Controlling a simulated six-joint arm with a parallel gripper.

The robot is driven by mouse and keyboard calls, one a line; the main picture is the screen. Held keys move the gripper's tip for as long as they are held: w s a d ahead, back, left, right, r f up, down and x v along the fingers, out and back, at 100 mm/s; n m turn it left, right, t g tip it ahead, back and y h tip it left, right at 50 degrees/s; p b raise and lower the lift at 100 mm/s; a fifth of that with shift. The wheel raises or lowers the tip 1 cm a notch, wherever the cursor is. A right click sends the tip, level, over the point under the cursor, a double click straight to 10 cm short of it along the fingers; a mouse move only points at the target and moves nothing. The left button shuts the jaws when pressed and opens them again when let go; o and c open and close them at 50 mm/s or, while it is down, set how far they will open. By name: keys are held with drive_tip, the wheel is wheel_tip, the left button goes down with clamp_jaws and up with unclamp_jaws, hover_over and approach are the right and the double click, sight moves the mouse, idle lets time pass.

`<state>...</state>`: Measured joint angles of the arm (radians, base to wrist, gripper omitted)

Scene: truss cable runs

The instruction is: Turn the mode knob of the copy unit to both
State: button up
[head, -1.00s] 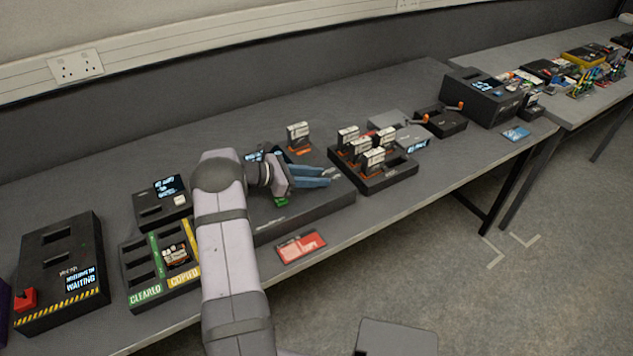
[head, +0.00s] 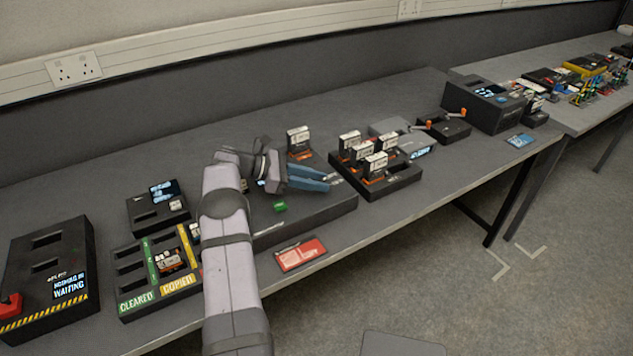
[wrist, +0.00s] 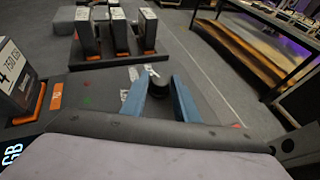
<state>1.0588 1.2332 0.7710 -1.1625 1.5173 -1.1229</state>
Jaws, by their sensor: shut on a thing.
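The copy unit (head: 300,206) is a long, low dark box on the bench, with a green button (head: 280,207) on top and a memory card (head: 298,141) standing in an orange slot at its back. My gripper (head: 334,180) reaches over its right end, blue fingers pointing right. In the wrist view the fingers (wrist: 159,86) stand either side of a dark round knob (wrist: 158,78) and are shut on it. The knob's pointer and mode labels are too small or hidden to read. My wrist covers part of the unit's top and its display.
A dark rack (head: 402,184) of several cards stands close right of the gripper. A red card (head: 301,254) lies in front of the unit. Left are the CLEARED/COPIED tray (head: 131,308) and a WAITING box (head: 28,306). The bench's front edge is near.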

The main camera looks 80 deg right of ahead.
drive_tip(key=o, duration=1)
drive_tip(key=shift+r, duration=0.1)
drive_tip(key=shift+o, duration=0.2)
drive_tip(key=shift+b+v, duration=0.85)
drive_tip(key=shift+v, duration=2.8)
